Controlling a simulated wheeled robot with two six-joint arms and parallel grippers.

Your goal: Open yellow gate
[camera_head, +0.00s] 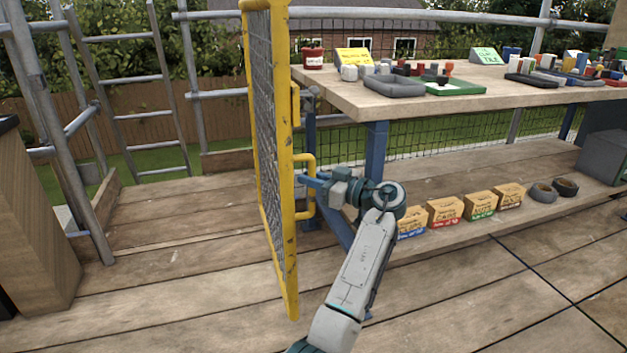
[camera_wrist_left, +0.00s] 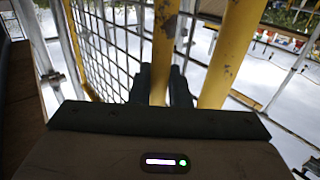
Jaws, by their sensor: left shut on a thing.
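The yellow gate (camera_head: 289,180) has a yellow frame with grey wire mesh (camera_head: 267,125) and stands upright, almost edge-on in the head view. A yellow U-shaped handle (camera_head: 311,166) sticks out from the right side of its near post. My left gripper (camera_head: 307,184) is at this handle, with its arm coming up from below. In the left wrist view, the two dark fingers (camera_wrist_left: 161,88) are shut on the yellow handle bar (camera_wrist_left: 163,45), with the thicker yellow frame post (camera_wrist_left: 230,50) beside it. My right gripper is not in view.
A workbench (camera_head: 400,100) with trays and small parts stands right of the gate. Several small boxes (camera_head: 445,210) sit on its lower shelf. A metal ladder (camera_head: 130,80) and scaffold poles are at the left. The plank floor (camera_head: 180,270) left of the gate is clear.

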